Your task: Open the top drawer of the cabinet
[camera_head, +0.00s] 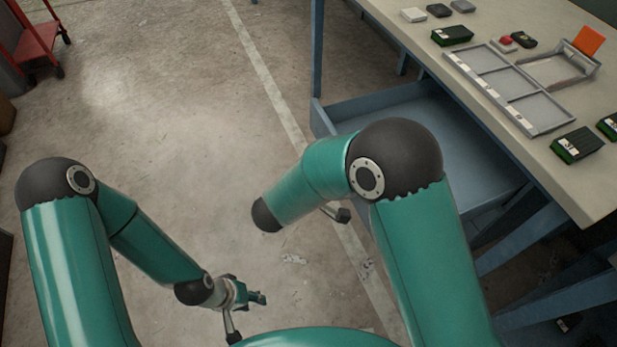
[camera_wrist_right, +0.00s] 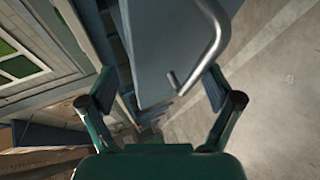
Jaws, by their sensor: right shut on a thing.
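The blue-grey drawer (camera_head: 465,160) under the workbench stands pulled out, its inside showing from above. In the right wrist view its front panel (camera_wrist_right: 160,55) and curved metal handle (camera_wrist_right: 212,45) lie between the fingers of my right gripper (camera_wrist_right: 160,85). In the head view my right forearm hides the handle and most of this gripper; one finger shows below the forearm. My left gripper (camera_head: 247,314) is open and empty over the floor, well left of the drawer.
The benchtop (camera_head: 590,185) holds a grey divided tray (camera_head: 541,113), several small dark boxes and an orange card (camera_head: 589,40). A blue bench leg (camera_head: 317,50) stands at the drawer's far side. A red cart (camera_head: 35,42) is far left. The middle floor is clear.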

